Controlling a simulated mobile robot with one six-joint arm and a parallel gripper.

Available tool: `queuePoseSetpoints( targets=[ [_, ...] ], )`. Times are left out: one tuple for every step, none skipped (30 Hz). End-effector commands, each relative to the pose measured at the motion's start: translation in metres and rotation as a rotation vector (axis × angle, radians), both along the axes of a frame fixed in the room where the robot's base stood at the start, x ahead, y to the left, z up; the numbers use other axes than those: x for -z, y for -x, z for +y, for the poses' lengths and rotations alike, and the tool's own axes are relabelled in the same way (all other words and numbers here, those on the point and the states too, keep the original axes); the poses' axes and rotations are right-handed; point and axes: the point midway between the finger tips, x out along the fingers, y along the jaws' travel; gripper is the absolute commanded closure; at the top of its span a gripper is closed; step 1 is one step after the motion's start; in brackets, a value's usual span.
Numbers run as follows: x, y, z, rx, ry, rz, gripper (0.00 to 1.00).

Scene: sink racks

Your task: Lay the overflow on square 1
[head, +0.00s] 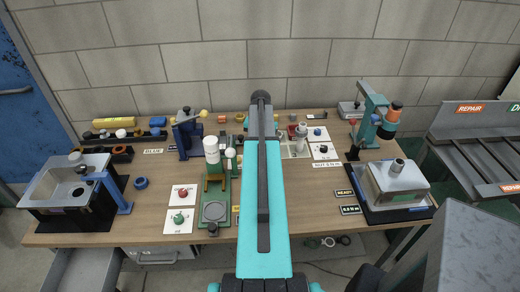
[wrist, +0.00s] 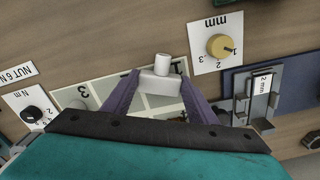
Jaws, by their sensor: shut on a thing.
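In the wrist view my gripper (wrist: 161,88) has its two purple fingers closed on the overflow (wrist: 161,66), a white block with a short round stub on top. The overflow is over the numbered board (wrist: 105,90), which has pale squares with dark lines. The figure 3 shows on the left square; other figures are partly hidden by the fingers and my wrist, so I cannot make out square 1. I cannot tell whether the overflow touches the board. In the head view the board (head: 290,151) shows in part beside my arm, which hides my gripper.
In the wrist view a yellow dial (wrist: 220,46) on a white card lies beyond the board, a black dial (wrist: 33,114) at left, and a blue tray with a metal holder (wrist: 262,97) at right. In the head view a teal press (head: 374,110) stands right of the board.

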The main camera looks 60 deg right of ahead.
Motion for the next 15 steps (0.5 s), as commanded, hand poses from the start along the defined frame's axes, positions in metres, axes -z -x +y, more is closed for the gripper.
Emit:
queuePoseSetpoints(
  targets=[
    [0.0002, -0.0002, 0.0, 0.0, 0.0, 0.0, 0.7],
    [0.0002, -0.0002, 0.0, 0.0, 0.0, 0.0, 0.7],
    [0.0002, -0.0003, 0.0001, 0.0, 0.0, 0.0, 0.7],
    [0.0002, -0.0003, 0.0001, 0.0, 0.0, 0.0, 0.7],
    [0.0002, -0.0003, 0.0001, 0.0, 0.0, 0.0, 0.7],
    [0.0002, -0.0003, 0.0002, 0.0, 0.0, 0.0, 0.7],
    [0.0005, -0.0004, 0.0002, -0.001, 0.0, 0.0, 0.7],
    [0.001, -0.0004, 0.0002, -0.001, 0.0, 0.0, 0.7],
    [0.002, -0.0004, 0.0002, -0.001, 0.0, 0.0, 0.7],
    [0.0027, -0.0004, 0.0003, -0.001, 0.0, 0.0, 0.7],
    [0.0033, -0.0005, 0.0002, -0.001, 0.0, 0.0, 0.7],
    [0.0036, -0.0004, 0.0003, -0.001, 0.0, 0.0, 0.46],
    [0.0031, -0.0005, 0.0003, -0.001, 0.0, 0.0, 0.41],
    [0.003, -0.0005, 0.0003, -0.001, 0.0, 0.0, 0.36],
    [0.003, -0.0005, 0.0003, -0.001, 0.0, 0.0, 0.29]
  ],
)
